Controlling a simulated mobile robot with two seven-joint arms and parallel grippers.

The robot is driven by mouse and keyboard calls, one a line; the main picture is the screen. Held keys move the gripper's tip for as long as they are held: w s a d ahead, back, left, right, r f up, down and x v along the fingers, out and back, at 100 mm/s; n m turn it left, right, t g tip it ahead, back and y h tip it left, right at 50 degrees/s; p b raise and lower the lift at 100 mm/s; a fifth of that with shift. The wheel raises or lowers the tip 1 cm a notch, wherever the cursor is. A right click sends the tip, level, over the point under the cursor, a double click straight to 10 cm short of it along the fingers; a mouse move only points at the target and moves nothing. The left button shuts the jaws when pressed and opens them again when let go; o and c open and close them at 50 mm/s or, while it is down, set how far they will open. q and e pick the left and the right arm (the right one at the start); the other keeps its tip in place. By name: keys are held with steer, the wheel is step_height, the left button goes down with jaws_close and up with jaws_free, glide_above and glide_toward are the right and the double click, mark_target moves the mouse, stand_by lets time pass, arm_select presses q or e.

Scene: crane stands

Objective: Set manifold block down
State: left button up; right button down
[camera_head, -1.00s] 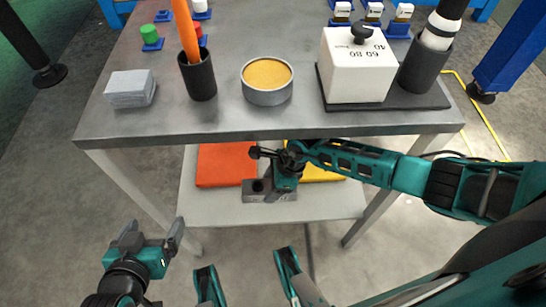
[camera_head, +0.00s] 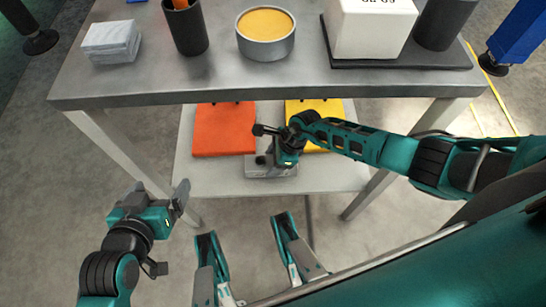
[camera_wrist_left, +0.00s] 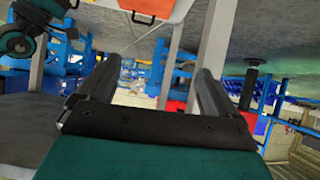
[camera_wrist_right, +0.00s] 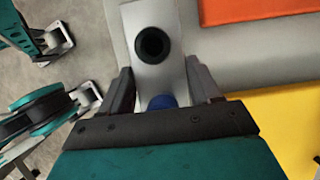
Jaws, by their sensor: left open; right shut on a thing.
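The manifold block (camera_head: 262,170) is a grey block with a dark round hole on top. My right gripper (camera_head: 287,160) is shut on it, over the front of the table's lower shelf (camera_head: 215,180). In the right wrist view the block (camera_wrist_right: 150,18) sits between the fingers (camera_wrist_right: 160,92), with a blue part near the fingertips. I cannot tell whether its underside touches the shelf.
The tabletop (camera_head: 150,80) overhangs the shelf from behind. It carries a wrapped grey block (camera_head: 110,42), a dark cup (camera_head: 187,30), a round tin (camera_head: 266,45) and a white box (camera_head: 370,30) on a dark plate. Table legs (camera_head: 385,170) flank the shelf. Bare shelf shows left of the block.

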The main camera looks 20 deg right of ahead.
steer(key=shift+a+f+b, duration=0.1)
steer(key=shift+f+b, duration=0.25)
steer(key=shift+f, duration=0.5)
steer(key=shift+w+f, duration=0.1)
steer(key=shift+f, duration=0.2)
arm_select(q)
steer(key=shift+w+d, duration=0.15)
steer(key=shift+w, duration=0.15)
arm_select(e)
steer(key=shift+r, duration=0.1)
steer(key=shift+c, duration=1.1)
jaws_free()
arm_select(q)
steer(key=shift+f, duration=0.1)
